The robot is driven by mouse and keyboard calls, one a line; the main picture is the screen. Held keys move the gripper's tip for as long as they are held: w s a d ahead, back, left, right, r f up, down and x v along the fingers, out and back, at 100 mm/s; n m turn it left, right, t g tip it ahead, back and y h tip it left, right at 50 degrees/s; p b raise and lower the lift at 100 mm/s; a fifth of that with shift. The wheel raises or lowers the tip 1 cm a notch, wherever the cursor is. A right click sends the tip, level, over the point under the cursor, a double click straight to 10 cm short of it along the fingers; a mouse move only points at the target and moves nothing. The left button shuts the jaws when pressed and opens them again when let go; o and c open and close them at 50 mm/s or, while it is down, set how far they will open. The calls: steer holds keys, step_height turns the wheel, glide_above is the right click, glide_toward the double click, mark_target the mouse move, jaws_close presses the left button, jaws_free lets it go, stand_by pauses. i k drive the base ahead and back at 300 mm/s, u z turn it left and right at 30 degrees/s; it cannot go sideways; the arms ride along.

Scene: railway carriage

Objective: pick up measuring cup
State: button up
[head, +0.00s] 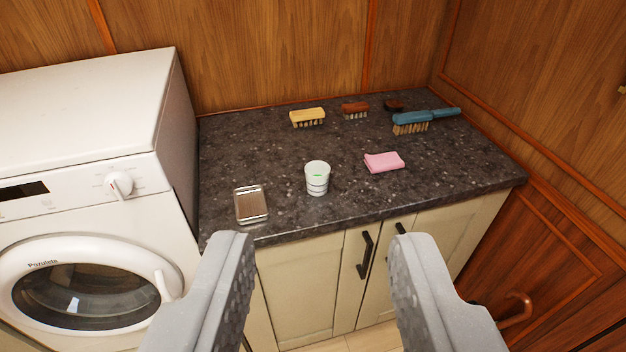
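The cup is fully in view.
Brushes, yellow (308,116), brown (355,109) and blue (425,119), lie at the back. A washing machine (95,190) stands left; wood walls enclose the back and right.

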mark_target(317, 172)
steer(key=u, duration=0.05)
steer(key=i, duration=0.95)
steer(key=z, duration=0.1)
